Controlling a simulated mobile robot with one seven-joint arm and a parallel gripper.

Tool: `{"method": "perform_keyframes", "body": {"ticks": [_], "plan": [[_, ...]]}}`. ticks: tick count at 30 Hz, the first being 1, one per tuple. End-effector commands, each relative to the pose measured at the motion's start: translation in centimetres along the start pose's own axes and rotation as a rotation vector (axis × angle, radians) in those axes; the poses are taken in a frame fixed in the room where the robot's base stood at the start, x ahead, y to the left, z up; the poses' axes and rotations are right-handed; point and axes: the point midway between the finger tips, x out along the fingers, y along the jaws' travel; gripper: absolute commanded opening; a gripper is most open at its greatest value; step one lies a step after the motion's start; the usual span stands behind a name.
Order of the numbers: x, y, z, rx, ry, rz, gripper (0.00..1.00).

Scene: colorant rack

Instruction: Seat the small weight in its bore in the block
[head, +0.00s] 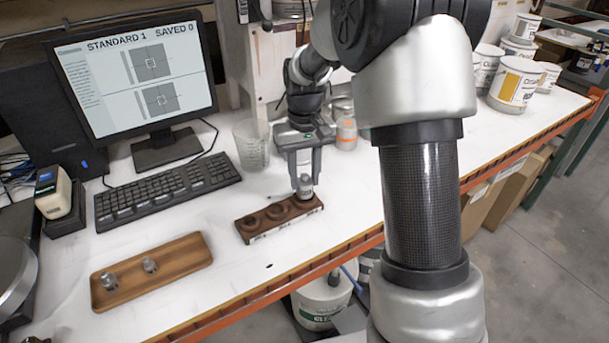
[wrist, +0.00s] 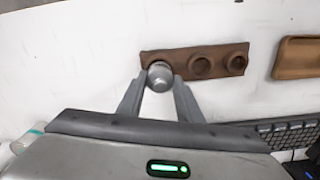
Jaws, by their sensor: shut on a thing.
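My gripper (head: 304,180) is shut on a metal weight (head: 305,188), upright between the fingertips. The held weight also shows in the wrist view (wrist: 160,74). It is at the right end of the dark brown block (head: 262,236) in the head view, over or in the end bore. That bore is hidden, and I cannot tell how deep the weight sits. The block's other two bores look empty; they show in the wrist view (wrist: 201,67). A wooden tray (head: 190,262) holds two more metal weights (head: 108,280), (head: 149,265).
A keyboard (head: 165,193) and monitor (head: 140,80) stand behind the tray. A clear beaker (head: 251,145) and an orange-banded bottle (head: 347,133) stand behind the block. The orange bench edge (head: 290,283) runs in front. White bench top is bare between tray and block.

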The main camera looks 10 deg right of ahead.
Motion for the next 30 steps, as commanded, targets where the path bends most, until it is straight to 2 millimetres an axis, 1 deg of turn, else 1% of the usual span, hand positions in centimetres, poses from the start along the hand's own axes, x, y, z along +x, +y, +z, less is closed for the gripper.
{"method": "perform_keyframes", "body": {"ticks": [30], "plan": [[2.4, 0.0, 0.0, 0.000, 0.001, 0.000, 0.00]]}}
